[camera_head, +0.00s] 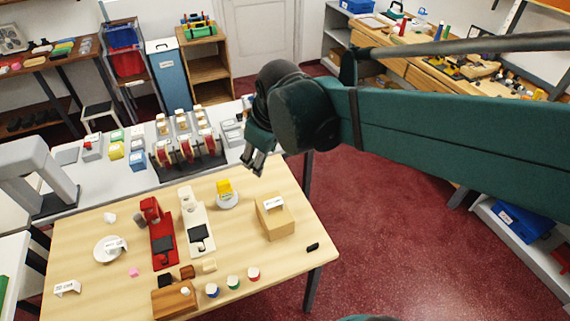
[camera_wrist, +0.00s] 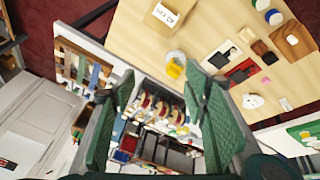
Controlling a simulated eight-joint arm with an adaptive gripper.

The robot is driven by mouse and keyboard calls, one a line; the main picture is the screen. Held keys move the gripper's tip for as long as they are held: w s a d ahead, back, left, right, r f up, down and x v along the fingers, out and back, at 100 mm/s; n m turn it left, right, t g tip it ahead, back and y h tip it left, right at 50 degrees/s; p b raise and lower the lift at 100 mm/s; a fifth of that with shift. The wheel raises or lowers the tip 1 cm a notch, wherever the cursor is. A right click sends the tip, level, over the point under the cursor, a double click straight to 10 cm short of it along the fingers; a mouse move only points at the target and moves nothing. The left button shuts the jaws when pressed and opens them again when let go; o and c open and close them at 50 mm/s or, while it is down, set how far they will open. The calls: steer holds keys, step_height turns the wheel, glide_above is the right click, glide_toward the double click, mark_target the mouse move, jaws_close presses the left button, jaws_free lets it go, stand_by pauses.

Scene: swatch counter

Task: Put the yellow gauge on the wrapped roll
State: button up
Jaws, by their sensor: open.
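The yellow gauge (camera_head: 224,186) stands at a white round piece (camera_head: 228,201) near the far edge of the wooden table. Both also show in the wrist view, the yellow gauge (camera_wrist: 174,71) beside the white round piece (camera_wrist: 178,57). I cannot tell for sure which thing is the wrapped roll. Another white round thing with a label (camera_head: 110,249) lies at the table's left, and a small grey piece (camera_head: 140,219) is near it. My gripper (camera_head: 254,163) is open and empty, above and beyond the table's far edge, apart from the gauge. It also shows in the wrist view (camera_wrist: 160,95).
A red device (camera_head: 163,248) and a white device (camera_head: 199,236) stand mid-table. A labelled cardboard box (camera_head: 275,222) is right of the gauge. Several small coloured-top cups line the front near a wooden block (camera_head: 174,301). A grey counter with rolls stands behind.

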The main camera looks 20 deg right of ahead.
steer(key=s+d+m+t, duration=0.2)
steer(key=s+d+m, duration=0.2)
steer(key=s, duration=0.6)
steer(key=shift+s+r+m+t, duration=0.3)
steer(key=shift+s+r+m, duration=0.1)
steer(key=shift+m, duration=0.9)
